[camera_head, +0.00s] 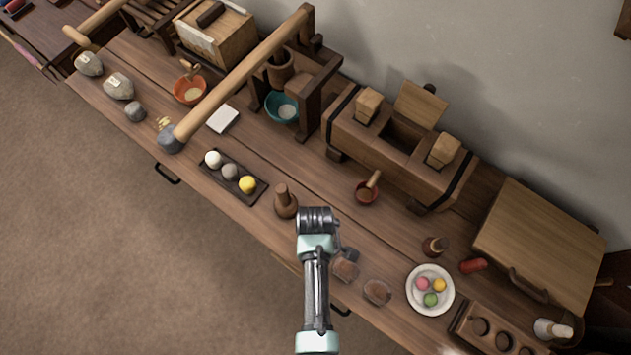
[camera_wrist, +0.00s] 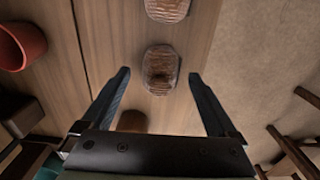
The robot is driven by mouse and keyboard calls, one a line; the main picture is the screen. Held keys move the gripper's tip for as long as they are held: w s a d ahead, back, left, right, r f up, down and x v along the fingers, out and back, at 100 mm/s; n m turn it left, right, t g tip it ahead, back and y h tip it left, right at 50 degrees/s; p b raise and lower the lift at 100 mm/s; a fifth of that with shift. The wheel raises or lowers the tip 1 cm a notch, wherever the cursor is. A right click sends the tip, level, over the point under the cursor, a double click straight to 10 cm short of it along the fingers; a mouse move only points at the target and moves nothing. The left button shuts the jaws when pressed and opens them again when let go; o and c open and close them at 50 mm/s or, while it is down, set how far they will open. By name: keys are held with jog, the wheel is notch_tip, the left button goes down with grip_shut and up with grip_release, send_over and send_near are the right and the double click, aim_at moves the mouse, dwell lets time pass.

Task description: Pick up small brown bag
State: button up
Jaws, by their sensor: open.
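Two small brown, bag-like lumps lie on the wooden counter near its front edge. The nearer brown bag (camera_head: 345,270) is just beside my gripper (camera_head: 348,254) in the head view. The other brown bag (camera_head: 377,292) lies a little farther right. In the wrist view, the nearer bag (camera_wrist: 160,68) sits between and slightly beyond the two fingertips of my gripper (camera_wrist: 160,74), with bare counter around it. The second bag (camera_wrist: 168,9) is cut off by the top edge. My gripper is open and empty, and I see no contact with either bag.
A white plate (camera_head: 409,289) with coloured balls stands right of the bags. A brown wooden bottle (camera_head: 286,205) stands left of my gripper. A small reddish bowl (camera_head: 367,196) lies behind, also in the wrist view (camera_wrist: 18,46). A holed wooden rack (camera_head: 466,323) is farther right.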

jog(key=shift+f, duration=0.2)
grip_shut()
dwell(0.4)
